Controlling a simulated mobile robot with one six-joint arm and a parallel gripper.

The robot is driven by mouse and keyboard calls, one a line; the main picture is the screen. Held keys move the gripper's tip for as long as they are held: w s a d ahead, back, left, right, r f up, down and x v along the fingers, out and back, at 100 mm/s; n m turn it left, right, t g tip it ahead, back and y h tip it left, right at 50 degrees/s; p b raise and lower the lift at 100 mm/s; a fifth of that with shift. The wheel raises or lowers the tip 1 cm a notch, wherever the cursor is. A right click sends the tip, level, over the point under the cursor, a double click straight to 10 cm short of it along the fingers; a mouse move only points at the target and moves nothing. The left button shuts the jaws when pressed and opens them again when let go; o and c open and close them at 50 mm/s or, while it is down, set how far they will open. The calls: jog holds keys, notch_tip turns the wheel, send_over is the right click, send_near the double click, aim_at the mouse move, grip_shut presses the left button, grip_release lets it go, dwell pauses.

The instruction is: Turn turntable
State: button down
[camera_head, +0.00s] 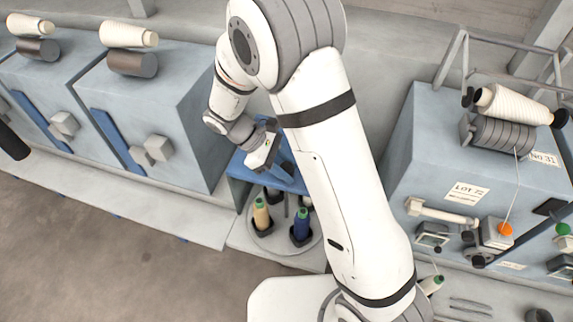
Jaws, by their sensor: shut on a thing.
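The turntable is a round light-grey disc (268,240) low in the middle, beside my white arm. It carries a tan thread cone (262,214) and a dark blue thread cone (301,226) with green tops, standing in dark holders. More dark holders and another cone show at its back, partly hidden. A blue panel (243,172) lies above and behind the disc. My gripper (270,152) is over this panel, shut on a small blue part there. Its fingertips are small and partly hidden, so the exact contact is unclear.
Blue-grey machine housings (185,120) with cream yarn rolls stand at the left. Another machine (425,150) with a yarn roll, labels and an orange knob (505,229) stands at the right. A light ledge (120,205) runs along the front. The floor (90,265) at lower left is clear.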

jog(key=shift+m+g+y+p, duration=0.65)
jog(key=shift+m+g, duration=0.65)
jog(key=shift+m, duration=0.6)
jog(key=shift+m+g+y, duration=1.1)
jog(key=shift+m+y, duration=0.05)
jog(key=shift+m, duration=0.85)
jog(key=shift+m+y+p, duration=0.35)
jog(key=shift+m+y, duration=0.15)
jog(key=shift+m, duration=0.1)
jog(key=c, duration=0.9)
grip_release()
jog(key=b+v, duration=0.1)
jog(key=v, duration=0.7)
jog(key=shift+w+f, duration=0.1)
jog(key=shift+f, duration=0.05)
